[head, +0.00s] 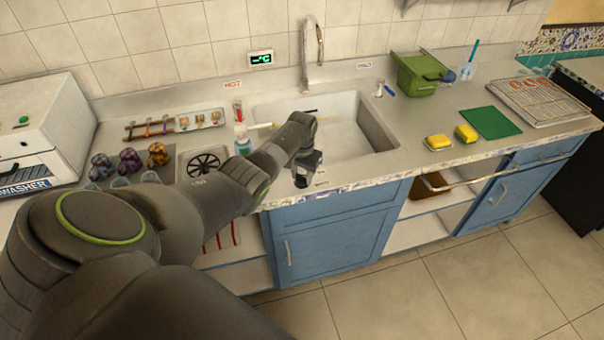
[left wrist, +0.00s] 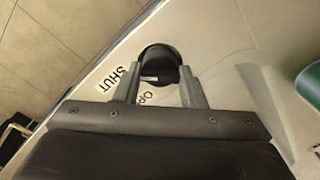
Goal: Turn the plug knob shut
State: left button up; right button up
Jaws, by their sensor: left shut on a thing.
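The plug knob (left wrist: 160,62) is a round black knob on the counter's front strip, seen in the left wrist view. Labels reading SHUT (left wrist: 124,74) and Open (left wrist: 156,98) lie beside it. My left gripper (left wrist: 158,72) points down at it, with its two grey fingers on either side, shut on the knob. In the head view my left gripper (head: 304,178) is at the front edge of the counter, before the sink (head: 385,140), and its arm hides part of the counter. My right gripper does not show.
A tall tap (head: 312,45) stands behind the sink. A blue-green bottle (head: 242,140) stands left of the gripper. Teapots (head: 130,160) and a white dishwasher (head: 40,130) are at the left. Yellow sponges (head: 438,142) and a green mat (head: 490,122) lie at the right.

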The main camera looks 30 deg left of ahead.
aim_at(302, 175)
pick_arm(q)
jog(key=shift+w+r, duration=0.1)
dwell(0.3)
jog(key=o, duration=1)
jog(key=shift+r, duration=0.3)
notch_tip(302, 175, up, 17)
jog(key=b, duration=0.1)
jog(key=shift+f, duration=0.15)
